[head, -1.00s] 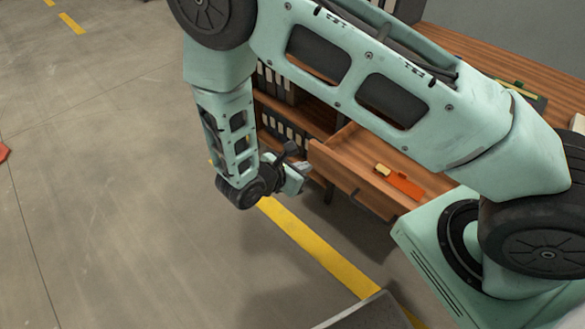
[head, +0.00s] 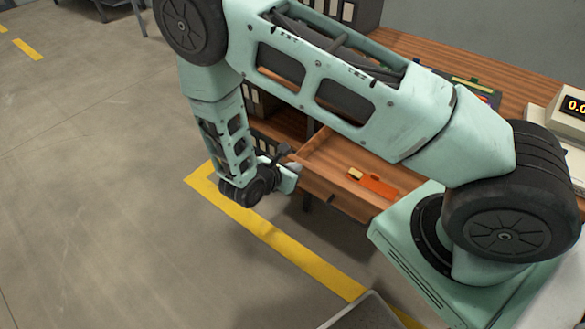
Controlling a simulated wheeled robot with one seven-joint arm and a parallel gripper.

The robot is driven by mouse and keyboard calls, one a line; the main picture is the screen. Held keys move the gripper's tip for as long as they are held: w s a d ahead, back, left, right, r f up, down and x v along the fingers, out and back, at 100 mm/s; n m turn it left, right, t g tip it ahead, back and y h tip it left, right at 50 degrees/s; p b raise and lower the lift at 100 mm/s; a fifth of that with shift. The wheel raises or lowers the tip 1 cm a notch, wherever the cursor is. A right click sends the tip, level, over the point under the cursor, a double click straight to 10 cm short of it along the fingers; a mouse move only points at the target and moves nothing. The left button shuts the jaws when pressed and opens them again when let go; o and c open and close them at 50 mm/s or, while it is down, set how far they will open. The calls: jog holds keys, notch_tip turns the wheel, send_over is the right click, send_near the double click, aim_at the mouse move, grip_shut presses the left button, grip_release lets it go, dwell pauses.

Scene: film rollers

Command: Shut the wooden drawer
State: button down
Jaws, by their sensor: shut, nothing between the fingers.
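The wooden drawer (head: 327,192) stands open under the wooden desk, its front facing the lower left. Inside it lies an orange-red object (head: 378,185) with a small tan block (head: 355,173) at its left end. My gripper (head: 291,177) is shut and empty, at the left end of the drawer front. It looks very close to the front, but I cannot tell whether it touches. My arm hides much of the desk and the drawer's far right part.
The desk top (head: 520,88) carries a dark tray of items (head: 470,88) and a device with a lit display (head: 568,110). Binders sit on shelves left of the drawer. A yellow floor line (head: 270,235) runs below.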

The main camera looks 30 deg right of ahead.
jog(key=w+d+b, duration=0.1)
jog(key=w+d, duration=0.1)
jog(key=d, duration=0.4)
jog(key=w+d+b, duration=0.2)
jog(key=w+d, duration=0.1)
jog(key=d, duration=0.4)
jog(key=w+d+b, duration=0.1)
jog(key=w+d, duration=0.1)
jog(key=d, duration=0.5)
jog(key=shift+w+d, duration=0.2)
jog(key=shift+d, duration=0.05)
